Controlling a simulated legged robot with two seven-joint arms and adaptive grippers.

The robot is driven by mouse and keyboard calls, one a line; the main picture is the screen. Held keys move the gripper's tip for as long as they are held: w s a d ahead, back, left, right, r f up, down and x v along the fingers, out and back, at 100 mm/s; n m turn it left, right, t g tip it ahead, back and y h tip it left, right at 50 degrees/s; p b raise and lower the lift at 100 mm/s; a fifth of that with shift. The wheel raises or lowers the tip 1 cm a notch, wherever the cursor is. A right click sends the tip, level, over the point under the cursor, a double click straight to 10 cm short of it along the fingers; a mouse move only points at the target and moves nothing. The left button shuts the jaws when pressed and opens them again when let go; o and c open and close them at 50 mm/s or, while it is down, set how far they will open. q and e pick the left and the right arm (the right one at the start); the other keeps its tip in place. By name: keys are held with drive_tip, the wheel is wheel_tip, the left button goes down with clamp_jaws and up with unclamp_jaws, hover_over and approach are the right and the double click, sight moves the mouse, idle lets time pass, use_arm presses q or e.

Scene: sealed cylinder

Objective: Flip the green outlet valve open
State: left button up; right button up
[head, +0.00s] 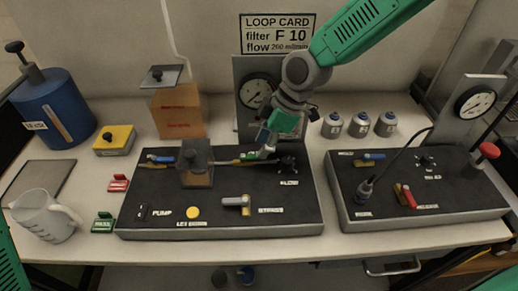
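The green outlet valve (249,156) is a small green handle at the back of the left black panel, right of the clear-lidded block. My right gripper (267,150) comes down from the upper right, with its fingertips close beside the right end of the green handle. I cannot tell whether they touch it or how far apart they are. The gripper's body partly hides the area behind the valve. My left gripper is out of view; only a green piece of my arm shows at the lower left edge.
The left panel (275,224) also bears a blue valve (160,158), a yellow button (193,212), a grey bypass lever (236,202) and a black flow knob (288,164). A round gauge (256,91) stands behind. The second panel (440,207) and several grey canisters (359,124) are to the right.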

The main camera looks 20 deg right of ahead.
drive_tip(key=w+v, duration=0.1)
drive_tip(key=v, duration=0.8)
drive_tip(key=shift+s, duration=0.5)
